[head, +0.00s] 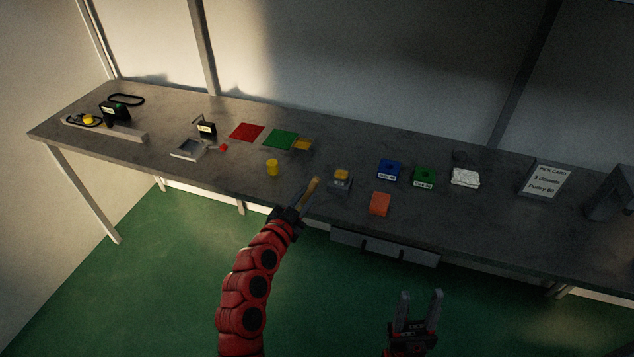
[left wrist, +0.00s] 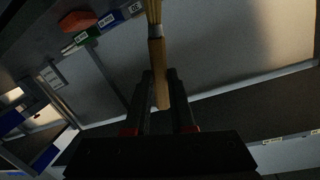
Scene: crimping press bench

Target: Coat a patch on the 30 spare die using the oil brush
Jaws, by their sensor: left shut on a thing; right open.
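My left gripper (head: 296,212) is shut on the oil brush (head: 312,187), a slim tan stick that points up and away over the bench's front edge. In the left wrist view the brush (left wrist: 159,70) stands between the two fingers, its far end cut off at the top. A blue die block (head: 389,172) and a green die block (head: 424,177) sit on the bench to the right, apart from the brush. Both carry white labels too small to read surely. My right gripper (head: 421,296) is open and empty, low in front of the bench.
A grey block with a yellow top (head: 341,176) stands just right of the brush. An orange block (head: 380,204) lies near the front edge. A yellow cylinder (head: 272,167) stands left. A white crumpled pad (head: 465,177) and a pick card (head: 548,180) are further right.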

